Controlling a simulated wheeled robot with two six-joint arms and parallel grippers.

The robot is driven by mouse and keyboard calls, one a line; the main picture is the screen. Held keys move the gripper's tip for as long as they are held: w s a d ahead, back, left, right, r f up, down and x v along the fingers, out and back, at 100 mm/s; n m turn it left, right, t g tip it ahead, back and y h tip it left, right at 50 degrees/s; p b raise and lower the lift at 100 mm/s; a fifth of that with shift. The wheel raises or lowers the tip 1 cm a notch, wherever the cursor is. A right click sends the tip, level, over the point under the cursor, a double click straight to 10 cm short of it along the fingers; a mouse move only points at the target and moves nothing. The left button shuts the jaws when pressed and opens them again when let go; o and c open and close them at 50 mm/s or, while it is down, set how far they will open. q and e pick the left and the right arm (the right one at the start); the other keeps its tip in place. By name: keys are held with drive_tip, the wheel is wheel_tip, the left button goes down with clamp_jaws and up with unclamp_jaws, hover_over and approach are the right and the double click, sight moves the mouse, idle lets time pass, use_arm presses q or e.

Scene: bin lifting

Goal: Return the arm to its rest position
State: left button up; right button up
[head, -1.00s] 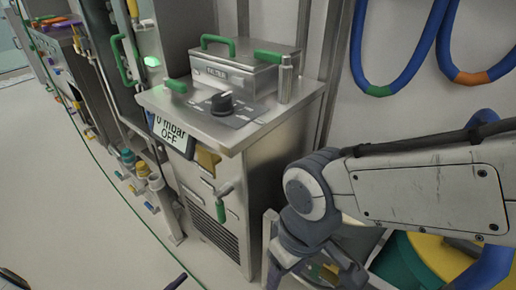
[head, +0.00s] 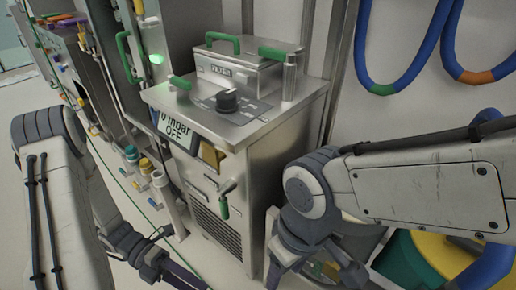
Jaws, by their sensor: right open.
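My right arm comes in from the right edge, bends at a round grey wrist joint and points down. Its gripper (head: 312,272) is open, with its fingers spread at the bottom of the head view, in front of the steel cabinet's lower right side. I see nothing held in it. My left arm comes in from the left edge, with its elbow high and its forearm sloping down to the right. Its gripper (head: 180,272) is low, left of the cabinet's foot; its dark fingers run partly out of the picture and their gap is unclear.
A steel cabinet (head: 270,185) with a filter box (head: 240,72), green handles, a black knob and a display reading "0 mbar OFF" stands in the middle. Blue hoses (head: 371,60) hang on the right wall. A yellow and green drum (head: 430,262) is below my right arm. Valves line the left.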

use_arm(q)
drive_tip(key=s+d+r+n+t+y, duration=0.1)
drive_tip(key=d+r+n+t+y, duration=0.35)
drive_tip(key=n, duration=1.25)
drive_tip(key=s+d+r+n+t+y, duration=0.15)
drive_tip(key=d+r+n+y, duration=0.35)
drive_tip(key=r+n+y, duration=0.75)
wheel_tip(320, 180, up, 24)
drive_tip(key=n+h+p, duration=0.2)
drive_tip(key=h+p, duration=0.1)
drive_tip(key=p, duration=2.4)
drive_tip(key=shift+w+a+n+t+h, duration=0.2)
drive_tip(key=shift+n+t+h, duration=0.1)
drive_tip(key=shift+n, duration=0.05)
drive_tip(key=shift+f, duration=0.1)
